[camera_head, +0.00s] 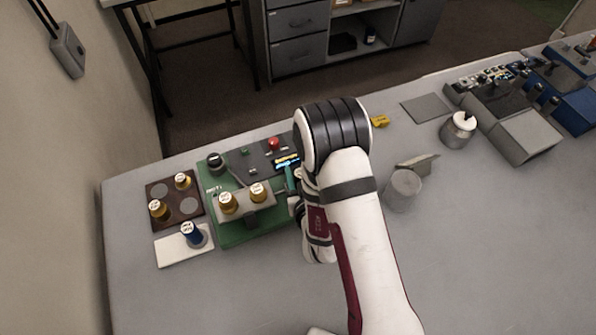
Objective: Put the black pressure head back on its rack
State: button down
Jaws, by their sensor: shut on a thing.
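A dark round piece with a pale top (215,161) stands at the back left corner of a green board (243,237); I cannot tell whether it is the black pressure head. A pale raised block (245,215) on the board carries two gold pieces with white tops, one on the left (228,203) and one on the right (258,193). I cannot tell which part is the rack. My white arm stands over the board's right side and hides my gripper and anything in it. A thin teal part (290,178) shows beside the arm; I cannot tell what it belongs to.
A brown plate (173,209) with gold pieces stands left of the board. A blue piece (193,235) stands on a white pad (172,251). Right of my arm are a grey cylinder (403,190), a white-topped pot (458,129) and grey equipment (515,125). The front right table is clear.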

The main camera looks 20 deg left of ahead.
jog(key=c, duration=0.5)
grip_release()
jog(key=shift+o, duration=0.4)
jog(key=shift+v, duration=2.5)
